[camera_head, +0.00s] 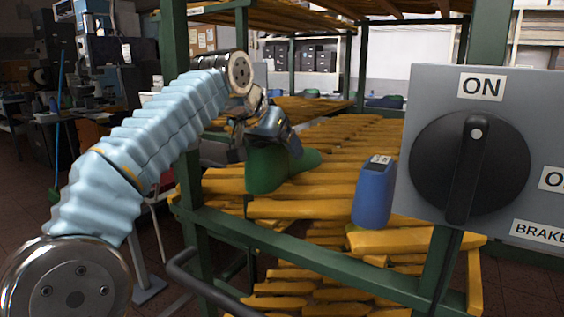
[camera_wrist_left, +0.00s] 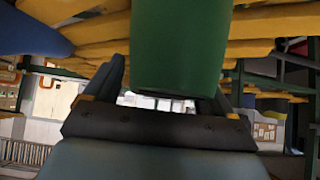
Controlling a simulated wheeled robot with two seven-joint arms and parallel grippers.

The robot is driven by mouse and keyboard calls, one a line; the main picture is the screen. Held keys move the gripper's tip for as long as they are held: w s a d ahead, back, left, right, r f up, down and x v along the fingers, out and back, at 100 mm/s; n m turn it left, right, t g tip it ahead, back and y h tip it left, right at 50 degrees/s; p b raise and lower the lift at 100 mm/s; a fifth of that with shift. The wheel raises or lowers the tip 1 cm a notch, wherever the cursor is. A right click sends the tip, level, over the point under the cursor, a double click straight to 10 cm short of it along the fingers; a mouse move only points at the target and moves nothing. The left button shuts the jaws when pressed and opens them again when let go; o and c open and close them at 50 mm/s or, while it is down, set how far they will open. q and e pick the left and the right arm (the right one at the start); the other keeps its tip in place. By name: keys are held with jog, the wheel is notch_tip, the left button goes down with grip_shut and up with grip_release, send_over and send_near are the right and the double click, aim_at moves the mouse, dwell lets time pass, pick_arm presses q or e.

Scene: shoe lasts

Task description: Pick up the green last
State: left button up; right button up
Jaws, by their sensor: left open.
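The green last (camera_head: 266,170) stands on the yellow slats of the rack's middle shelf in the head view. My left gripper (camera_head: 280,138) is over its top from behind and hides part of it. In the left wrist view the green last (camera_wrist_left: 178,45) fills the upper middle. The dark fingers of my left gripper (camera_wrist_left: 166,92) are apart, one on each side of its end. Whether they touch it cannot be told. My right gripper is in neither view.
A blue last (camera_head: 372,195) stands right of the green one on the same slats (camera_head: 310,208). A grey switch panel (camera_head: 540,140) blocks the right side. A green rack post (camera_head: 174,90) and front rail (camera_head: 300,255) border the shelf. Slats lie free behind the green last.

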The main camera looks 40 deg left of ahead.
pick_arm(q)
jog(key=shift+w+f, duration=0.2)
grip_shut()
jog(key=shift+r, duration=0.1)
dwell(0.5)
